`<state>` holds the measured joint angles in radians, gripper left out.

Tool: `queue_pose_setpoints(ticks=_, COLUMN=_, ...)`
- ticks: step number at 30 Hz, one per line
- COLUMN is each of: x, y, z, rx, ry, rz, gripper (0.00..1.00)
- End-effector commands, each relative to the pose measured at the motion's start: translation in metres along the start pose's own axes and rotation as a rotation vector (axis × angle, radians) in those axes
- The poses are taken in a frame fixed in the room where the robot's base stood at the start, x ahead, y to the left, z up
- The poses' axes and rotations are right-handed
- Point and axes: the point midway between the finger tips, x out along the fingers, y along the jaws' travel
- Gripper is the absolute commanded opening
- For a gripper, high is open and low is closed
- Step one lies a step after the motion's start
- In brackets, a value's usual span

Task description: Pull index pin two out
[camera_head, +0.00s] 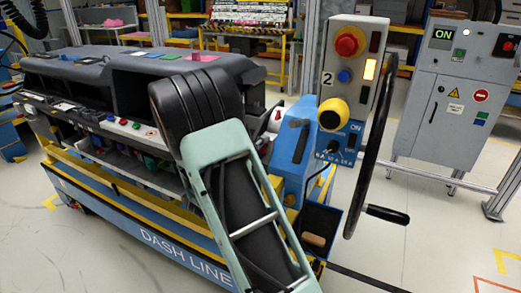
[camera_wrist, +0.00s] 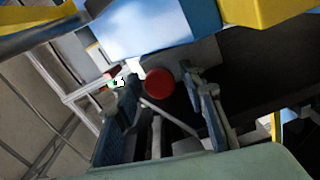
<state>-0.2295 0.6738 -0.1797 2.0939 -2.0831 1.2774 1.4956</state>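In the wrist view, a round red knob (camera_wrist: 159,82) shows end-on below a blue block, in front of a grey block. It may be the head of an index pin, but I see no number on it. My gripper (camera_wrist: 162,92) is open, its fingers left and right of the knob. I cannot tell whether they touch it. In the head view, my arm hides my gripper and this knob. A tall grey control box (camera_head: 356,60) marked "2" carries a red button, a blue button and a lit yellow panel. A black-and-yellow knob (camera_head: 333,113) sits at its lower left.
The dash module (camera_head: 120,65) lies on a blue-and-yellow line frame (camera_head: 130,220) at left. A blue fixture (camera_head: 290,145) stands beside my arm. A large black handwheel (camera_head: 368,150) with a handle is to its right. A grey cabinet (camera_head: 440,120) stands behind; floor at right is clear.

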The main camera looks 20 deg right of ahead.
Motion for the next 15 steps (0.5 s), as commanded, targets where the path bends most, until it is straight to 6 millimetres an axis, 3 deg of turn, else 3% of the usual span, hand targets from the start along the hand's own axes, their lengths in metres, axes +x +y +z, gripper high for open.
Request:
queue_pose_setpoints(ticks=1, x=-0.0001, y=0.0000, z=0.0000, rx=0.000, ry=0.000, rz=0.000, gripper=0.29)
queue_pose_setpoints(ticks=9, x=-0.0003, y=0.0000, z=-0.0001, rx=0.000, ry=0.000, rz=0.000, gripper=0.00)
queue_pose_setpoints(ticks=15, x=-0.0003, y=0.0000, z=-0.0001, rx=0.000, ry=0.000, rz=0.000, gripper=0.00)
